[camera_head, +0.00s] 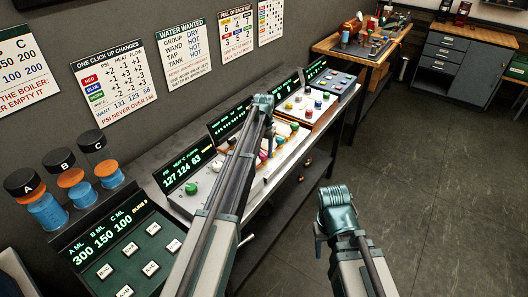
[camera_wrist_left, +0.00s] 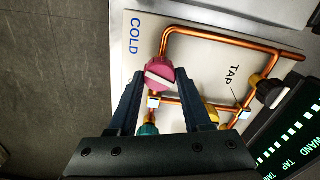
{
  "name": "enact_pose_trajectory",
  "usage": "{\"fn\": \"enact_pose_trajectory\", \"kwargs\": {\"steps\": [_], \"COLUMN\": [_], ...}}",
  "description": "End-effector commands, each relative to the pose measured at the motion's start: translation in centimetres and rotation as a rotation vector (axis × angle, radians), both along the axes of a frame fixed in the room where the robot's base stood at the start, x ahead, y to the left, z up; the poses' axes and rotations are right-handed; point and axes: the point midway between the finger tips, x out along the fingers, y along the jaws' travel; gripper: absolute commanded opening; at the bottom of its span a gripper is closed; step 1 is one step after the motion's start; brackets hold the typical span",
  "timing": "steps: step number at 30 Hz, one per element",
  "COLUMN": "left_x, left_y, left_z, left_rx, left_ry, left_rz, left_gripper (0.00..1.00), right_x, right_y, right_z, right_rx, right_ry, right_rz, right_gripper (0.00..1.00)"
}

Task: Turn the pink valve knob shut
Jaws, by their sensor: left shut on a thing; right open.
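The pink valve knob (camera_wrist_left: 160,72) with a white bar across it sits on a white panel (camera_wrist_left: 140,40) with copper pipes, in the left wrist view. My left gripper (camera_wrist_left: 161,82) has one finger on each side of the knob and is shut on it. In the head view my left arm reaches over the benches, and its gripper (camera_head: 268,134) points down at the pipe panel. The knob is hard to make out there behind the arm. My right gripper (camera_head: 336,212) is open and empty over the floor, to the right of the benches.
In the left wrist view a teal knob (camera_wrist_left: 148,129), a yellow knob (camera_wrist_left: 211,113) and a black knob (camera_wrist_left: 270,92) are close by on the pipes. A green-lettered display (camera_wrist_left: 292,132) borders the panel. The floor (camera_head: 420,190) on the right is clear.

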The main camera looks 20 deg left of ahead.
Motion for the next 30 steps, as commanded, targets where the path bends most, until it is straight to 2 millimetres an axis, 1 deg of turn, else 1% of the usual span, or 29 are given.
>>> {"fn": "enact_pose_trajectory", "kwargs": {"steps": [6,15,21,30], "left_x": [-0.02,-0.03,-0.03,-0.03], "left_y": [0.03,0.04,0.04,0.04], "left_z": [-0.01,-0.01,-0.01,-0.01], "left_rx": [0.0,0.0,0.0,0.0], "left_ry": [0.0,0.0,0.0,0.0], "left_rz": [0.159,0.296,0.333,0.343], "left_gripper": [0.0,0.0,0.0,0.0], "right_x": [0.0,0.0,0.0,0.0], "right_y": [0.0,0.0,0.0,0.0], "right_z": [-0.01,-0.01,-0.01,-0.01], "right_rx": [0.0,0.0,0.0,0.0], "right_ry": [0.0,0.0,0.0,0.0], "right_rz": [0.0,0.0,0.0,0.0], "right_gripper": [0.5,0.5,0.5,0.5]}}
